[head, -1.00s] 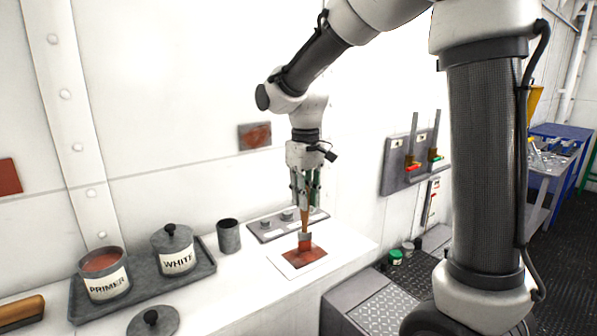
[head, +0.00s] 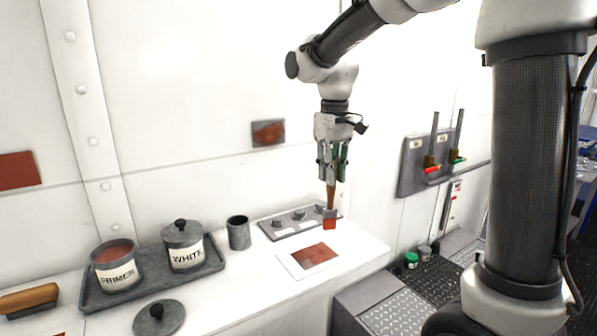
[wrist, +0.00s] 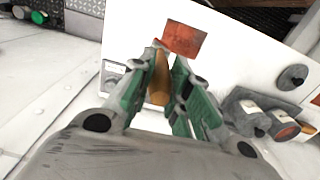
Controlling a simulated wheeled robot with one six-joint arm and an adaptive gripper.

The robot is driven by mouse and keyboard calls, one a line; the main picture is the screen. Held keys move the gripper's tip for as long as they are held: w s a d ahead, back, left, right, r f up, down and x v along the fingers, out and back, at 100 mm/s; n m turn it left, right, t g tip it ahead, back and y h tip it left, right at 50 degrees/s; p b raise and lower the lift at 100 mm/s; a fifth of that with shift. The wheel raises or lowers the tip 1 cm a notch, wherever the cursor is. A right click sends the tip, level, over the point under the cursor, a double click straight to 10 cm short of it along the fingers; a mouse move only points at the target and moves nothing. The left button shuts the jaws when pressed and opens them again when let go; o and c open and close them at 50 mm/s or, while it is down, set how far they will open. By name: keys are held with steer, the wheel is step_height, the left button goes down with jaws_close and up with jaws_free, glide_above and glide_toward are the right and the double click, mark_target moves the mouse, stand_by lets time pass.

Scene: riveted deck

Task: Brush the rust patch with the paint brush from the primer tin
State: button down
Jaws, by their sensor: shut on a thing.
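My gripper (head: 332,178) is shut on the handle of the paint brush (head: 330,196), which hangs upright with red bristles down. The bristles are clear of the counter, behind and right of a rust-red patch (head: 314,257) on a white sheet. The brush's tan handle shows between my fingers in the wrist view (wrist: 159,80). The open primer tin (head: 116,270) holds red paint and stands on a grey tray at left. A grey plate with a rusty mark (head: 268,133) is on the wall.
The white tin (head: 183,246), lidded, shares the tray (head: 210,268). A grey cup (head: 238,233) and a knobbed panel (head: 290,224) stand behind the sheet. A loose lid (head: 158,317) and a wooden-handled tool (head: 28,299) are at front left. A red square (head: 17,170) is on the wall.

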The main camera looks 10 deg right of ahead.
steer(key=shift+r, duration=1.45)
steer(key=shift+a, duration=0.1)
